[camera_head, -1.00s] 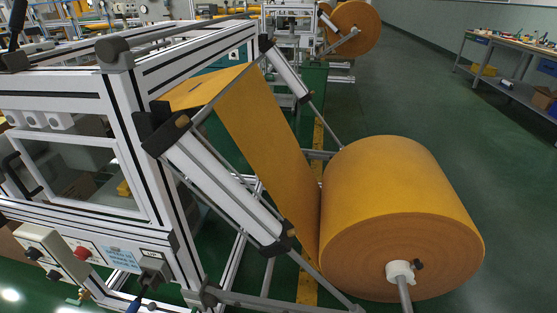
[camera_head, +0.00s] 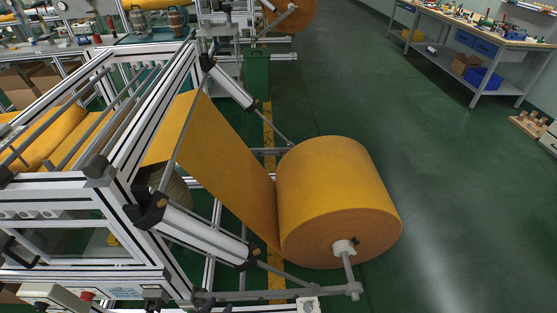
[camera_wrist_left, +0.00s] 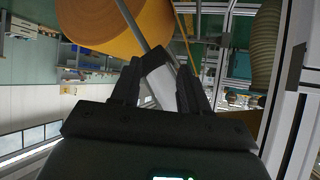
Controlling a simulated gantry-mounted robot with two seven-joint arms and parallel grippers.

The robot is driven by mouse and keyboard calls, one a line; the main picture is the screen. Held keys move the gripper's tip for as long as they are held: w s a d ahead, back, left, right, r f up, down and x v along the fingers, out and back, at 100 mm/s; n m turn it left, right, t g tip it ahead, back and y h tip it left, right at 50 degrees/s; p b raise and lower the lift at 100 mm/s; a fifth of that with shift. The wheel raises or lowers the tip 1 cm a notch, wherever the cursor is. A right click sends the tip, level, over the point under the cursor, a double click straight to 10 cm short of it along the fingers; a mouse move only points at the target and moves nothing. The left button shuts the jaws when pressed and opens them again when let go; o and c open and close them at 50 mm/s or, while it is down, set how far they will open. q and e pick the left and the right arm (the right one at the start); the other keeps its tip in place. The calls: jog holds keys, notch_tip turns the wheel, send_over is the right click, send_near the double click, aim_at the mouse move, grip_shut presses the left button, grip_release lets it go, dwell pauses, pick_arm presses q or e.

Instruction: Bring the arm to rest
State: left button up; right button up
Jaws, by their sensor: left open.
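My left gripper (camera_wrist_left: 159,72) shows in the left wrist view as two dark fingers spread apart, with no object clearly held. A grey bar and pale machine parts show beyond and between the fingers. The large orange felt roll (camera_head: 338,190) sits on its shaft in front of the machine in the head view, with a felt sheet (camera_head: 215,150) running up from it. The roll also shows at the upper left of the left wrist view (camera_wrist_left: 108,22). I cannot clearly make out my left gripper in the head view. My right gripper is in neither view.
The aluminium machine frame (camera_head: 98,172) fills the left of the head view, with slanted cylinders (camera_head: 205,236) beside the felt sheet. A workbench (camera_head: 475,40) with small items stands at the upper right. The green floor (camera_head: 450,190) right of the roll is clear.

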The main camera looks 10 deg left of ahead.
pick_arm(q)
jog(key=s+d+r+m+g, duration=0.1)
jog(key=s+r+g, duration=0.55)
jog(key=s, duration=0.45)
notch_tip(320, 180, up, 38)
jog(key=f+g+p, duration=0.1)
jog(key=p, duration=3.7)
notch_tip(320, 180, down, 74)
jog(key=b, duration=7.5)
jog(key=shift+d+f+y, duration=0.15)
jog(key=shift+f+y, duration=0.05)
jog(key=shift+y, duration=0.2)
